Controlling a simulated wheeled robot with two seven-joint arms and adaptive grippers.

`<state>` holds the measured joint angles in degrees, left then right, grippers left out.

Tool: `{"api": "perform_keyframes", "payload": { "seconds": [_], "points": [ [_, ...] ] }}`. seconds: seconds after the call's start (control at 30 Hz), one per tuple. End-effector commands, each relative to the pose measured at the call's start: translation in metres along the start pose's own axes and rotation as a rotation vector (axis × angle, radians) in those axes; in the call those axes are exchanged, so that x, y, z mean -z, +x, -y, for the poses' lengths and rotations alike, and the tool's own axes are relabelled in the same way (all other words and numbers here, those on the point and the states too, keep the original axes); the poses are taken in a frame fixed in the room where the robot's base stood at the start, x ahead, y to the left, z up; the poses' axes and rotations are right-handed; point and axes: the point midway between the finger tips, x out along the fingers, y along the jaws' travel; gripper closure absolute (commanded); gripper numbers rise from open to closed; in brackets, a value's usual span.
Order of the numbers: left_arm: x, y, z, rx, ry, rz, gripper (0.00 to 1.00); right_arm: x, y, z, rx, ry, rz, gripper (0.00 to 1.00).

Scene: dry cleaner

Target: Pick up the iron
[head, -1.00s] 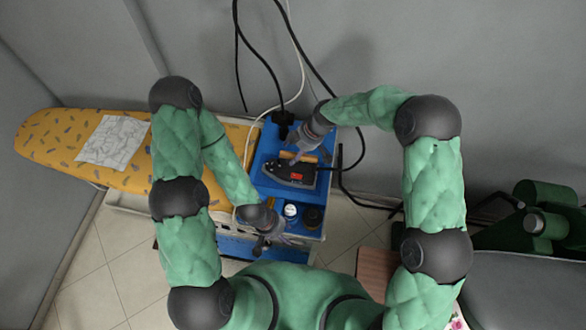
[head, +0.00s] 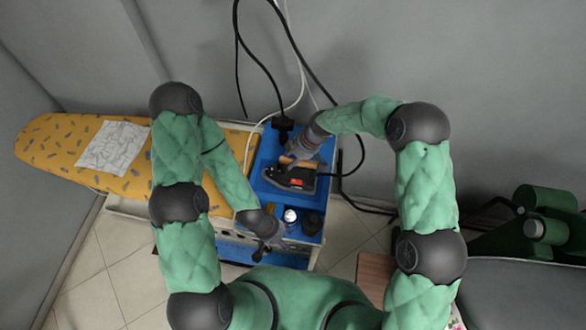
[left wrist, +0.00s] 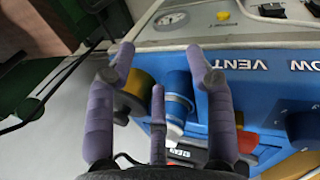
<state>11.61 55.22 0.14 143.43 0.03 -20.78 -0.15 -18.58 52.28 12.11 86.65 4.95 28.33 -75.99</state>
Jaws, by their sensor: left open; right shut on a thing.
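The iron (head: 290,181), black with a small red patch and a wooden handle, is at the blue top of the ironing station (head: 262,183). I cannot tell whether its sole touches the surface. My right gripper (head: 294,161) is shut on the iron's handle from the far side, and its fingers partly hide the handle. My left gripper (head: 268,247) is open and empty at the station's near edge. In the left wrist view its purple fingers (left wrist: 159,65) are spread in front of a blue-and-white bottle (left wrist: 179,95) and a yellowish round object (left wrist: 138,88).
A yellow patterned ironing board (head: 60,150) with a white cloth (head: 113,147) extends left. A white-capped bottle (head: 290,215) and a dark round item (head: 311,222) stand near the station's front. Black cables (head: 345,170) hang along the wall behind and right.

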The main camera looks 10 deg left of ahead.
Motion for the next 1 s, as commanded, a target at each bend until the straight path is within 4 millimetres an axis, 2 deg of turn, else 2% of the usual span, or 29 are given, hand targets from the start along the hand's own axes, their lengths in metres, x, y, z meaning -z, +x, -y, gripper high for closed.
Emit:
{"api": "perform_keyframes", "payload": {
  "seconds": [0.03,0.27,0.47,0.77,1.0],
  "points": [
    [0.000,0.000,0.000,0.000,0.000,0.000,0.47,0.003,-0.005,-0.005,-0.013,-0.001,-0.004,1.00],
    [0.000,0.002,0.001,0.000,0.000,0.000,0.47,0.007,-0.014,-0.006,-0.014,-0.001,-0.006,1.00],
    [0.000,0.006,0.002,0.000,0.000,0.000,0.47,0.015,-0.034,-0.006,-0.015,-0.002,-0.007,1.00],
    [0.000,0.009,0.003,0.000,0.000,0.000,0.47,0.031,-0.063,0.022,-0.014,-0.003,-0.007,1.00],
    [0.001,0.012,0.004,0.000,0.000,0.000,0.47,0.046,-0.089,0.053,-0.012,-0.003,-0.007,1.00]
  ]
}}
